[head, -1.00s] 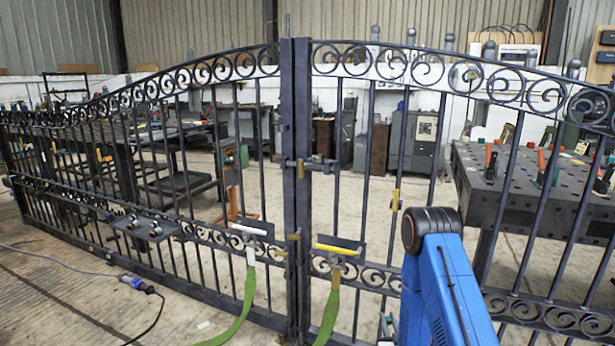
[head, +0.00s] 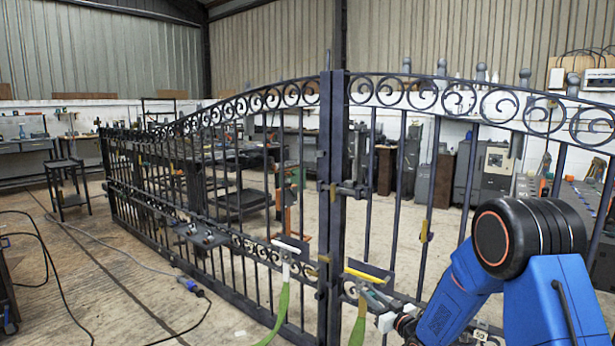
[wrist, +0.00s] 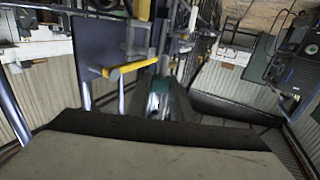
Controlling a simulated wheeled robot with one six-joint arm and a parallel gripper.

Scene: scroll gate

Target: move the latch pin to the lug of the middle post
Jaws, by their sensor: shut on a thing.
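The dark middle post (head: 333,130) of the scroll gate stands upright at picture centre in the head view. A horizontal latch fitting (head: 350,188) sits partway up it, with small brass-coloured lugs (head: 323,259) lower down. I cannot make out the latch pin for certain. My gripper (head: 374,297) is low, right of the post, at the yellow handle (head: 368,275) beside a dark plate and green strap. It appears shut on that handle, but the contact is unclear. In the wrist view the yellow handle (wrist: 130,68) lies just ahead of the blurred jaws.
A white handle (head: 285,248) with another green strap (head: 280,315) hangs left of the post. Another yellow fitting (head: 424,232) is on a right-hand bar.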

